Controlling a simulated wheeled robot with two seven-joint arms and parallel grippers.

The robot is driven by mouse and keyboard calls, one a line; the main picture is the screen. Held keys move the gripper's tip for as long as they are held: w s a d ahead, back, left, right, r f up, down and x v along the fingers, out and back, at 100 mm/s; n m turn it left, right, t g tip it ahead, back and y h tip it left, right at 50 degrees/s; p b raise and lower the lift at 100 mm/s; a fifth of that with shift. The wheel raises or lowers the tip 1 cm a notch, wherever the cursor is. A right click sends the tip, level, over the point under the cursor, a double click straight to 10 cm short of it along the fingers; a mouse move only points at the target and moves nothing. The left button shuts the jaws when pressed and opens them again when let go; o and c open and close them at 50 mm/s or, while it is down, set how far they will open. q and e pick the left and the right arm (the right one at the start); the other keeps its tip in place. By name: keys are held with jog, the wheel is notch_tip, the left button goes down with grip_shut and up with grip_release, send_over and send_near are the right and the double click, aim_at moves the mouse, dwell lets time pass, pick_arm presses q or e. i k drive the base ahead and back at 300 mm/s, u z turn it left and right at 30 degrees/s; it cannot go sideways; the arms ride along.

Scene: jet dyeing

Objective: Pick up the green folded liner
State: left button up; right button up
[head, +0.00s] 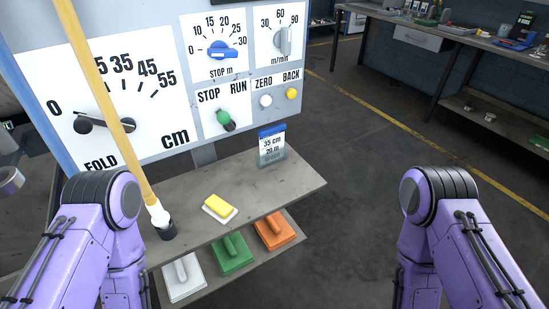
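The green folded liner (238,264) lies on the lower shelf under the small grey table, between a white one (190,291) on its left and an orange one (284,240) on its right. It is a flat green piece with a raised rounded bar on top, and the table edge is just above it. My two purple arms show at the left and right, but neither gripper is in view.
The grey table (298,184) carries a yellow block on a white pad (217,207), a card stand (271,146) and a dark cup (165,230) at a pole's foot (155,210). A dial panel (222,118) stands behind. Floor to the right is clear; a workbench (450,35) stands far right.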

aim_at(229, 245)
jog(key=u, duration=1.05)
jog(key=i, duration=0.15)
jog(key=z, duration=0.55)
